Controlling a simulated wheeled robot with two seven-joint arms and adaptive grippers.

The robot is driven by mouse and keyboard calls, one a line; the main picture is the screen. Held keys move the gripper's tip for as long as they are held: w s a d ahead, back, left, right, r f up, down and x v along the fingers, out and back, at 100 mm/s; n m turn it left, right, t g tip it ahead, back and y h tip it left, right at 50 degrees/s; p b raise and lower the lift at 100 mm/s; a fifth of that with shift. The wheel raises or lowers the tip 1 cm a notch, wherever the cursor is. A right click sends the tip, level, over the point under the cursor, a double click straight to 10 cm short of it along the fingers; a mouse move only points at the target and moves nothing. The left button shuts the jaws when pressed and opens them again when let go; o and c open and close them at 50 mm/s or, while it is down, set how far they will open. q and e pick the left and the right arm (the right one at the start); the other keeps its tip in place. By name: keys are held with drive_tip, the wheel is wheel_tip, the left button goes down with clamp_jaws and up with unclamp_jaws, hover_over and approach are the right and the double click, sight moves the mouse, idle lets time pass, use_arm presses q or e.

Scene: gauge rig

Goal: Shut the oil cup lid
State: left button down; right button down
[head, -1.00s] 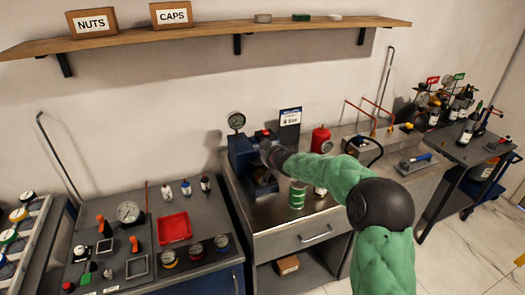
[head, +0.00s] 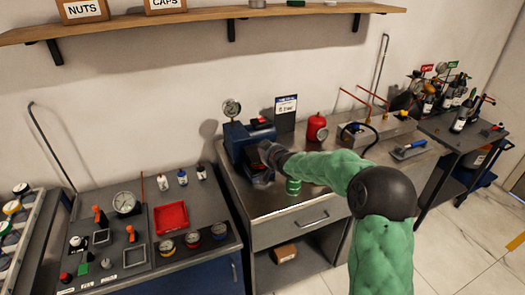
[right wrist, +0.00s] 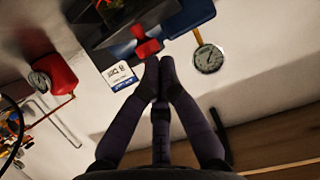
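A blue rig (head: 241,138) stands on the middle bench, with a small red part (head: 259,121) on top. The red part (right wrist: 147,48) also shows in the right wrist view, beside the blue body (right wrist: 184,20). I cannot tell for sure whether it is the oil cup lid. My right gripper (head: 268,160) is at the front of the rig and hides some of it. In the right wrist view its fingertips (right wrist: 160,66) are together with nothing visible between them, close to the red part; contact is unclear. My left gripper is out of view.
A gauge (head: 231,108) rises behind the rig, and a sign (head: 286,105) stands beside it. A red canister (head: 317,127) is to the right. A wooden shelf (head: 200,27) runs above.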

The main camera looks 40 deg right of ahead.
drive_tip(key=shift+s+a+f, duration=0.15)
drive_tip(key=shift+f, duration=0.4)
drive_tip(key=shift+s+a+f, duration=0.1)
drive_tip(key=shift+f, duration=0.4)
wheel_tip(320, 180, up, 5)
drive_tip(key=p, duration=0.2)
drive_tip(key=s+a+f+p, duration=0.1)
drive_tip(key=s+f, duration=0.1)
drive_tip(key=s, duration=0.6)
drive_tip(key=shift+s+a+f, duration=0.25)
drive_tip(key=shift+s+a, duration=0.15)
